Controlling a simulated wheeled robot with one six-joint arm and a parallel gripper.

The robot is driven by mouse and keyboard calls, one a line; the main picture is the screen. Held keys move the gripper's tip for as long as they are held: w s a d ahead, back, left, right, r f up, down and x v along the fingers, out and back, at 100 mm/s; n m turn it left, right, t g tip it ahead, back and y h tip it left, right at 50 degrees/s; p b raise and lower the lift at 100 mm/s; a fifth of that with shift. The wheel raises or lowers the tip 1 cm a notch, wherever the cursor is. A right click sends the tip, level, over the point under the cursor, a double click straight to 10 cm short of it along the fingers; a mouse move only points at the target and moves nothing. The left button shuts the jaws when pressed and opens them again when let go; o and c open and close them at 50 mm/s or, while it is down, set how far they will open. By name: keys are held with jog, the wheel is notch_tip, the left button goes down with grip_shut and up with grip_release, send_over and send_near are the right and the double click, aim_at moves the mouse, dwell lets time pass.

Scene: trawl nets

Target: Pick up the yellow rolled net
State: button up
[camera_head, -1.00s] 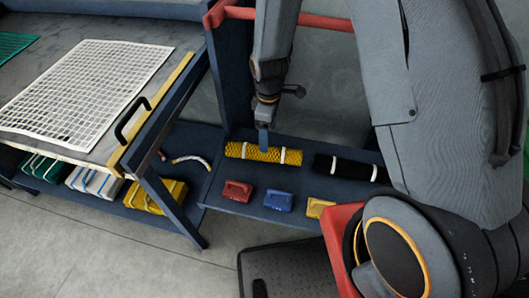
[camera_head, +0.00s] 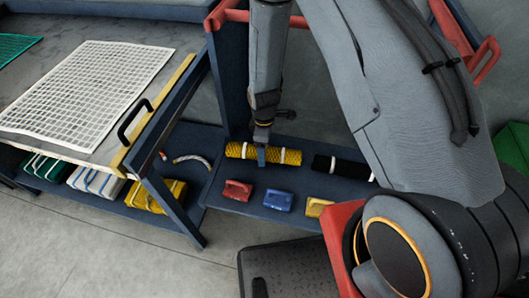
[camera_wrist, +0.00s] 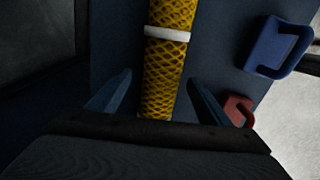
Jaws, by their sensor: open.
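The yellow rolled net (camera_head: 236,150) lies on the dark blue lower shelf with two white bands around it. In the wrist view the yellow rolled net (camera_wrist: 167,60) runs upright in the picture, with one white band in sight. My gripper (camera_head: 262,160) is at the middle of the roll in the head view. In the wrist view my gripper (camera_wrist: 155,95) is open, its blue fingers on either side of the near part of the roll. Gaps show between fingers and net. The near end of the net is hidden by my gripper.
A black roll (camera_head: 338,167) lies to the right on the same shelf (camera_head: 230,205). In front are a red block (camera_head: 236,191), a blue block (camera_head: 278,201) and a yellow block (camera_head: 318,207) with handles. A dark blue post (camera_head: 232,95) stands close behind left.

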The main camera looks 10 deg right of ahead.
jog(key=shift+f, duration=0.15)
jog(key=c, duration=1.6)
jog(key=shift+o, duration=0.2)
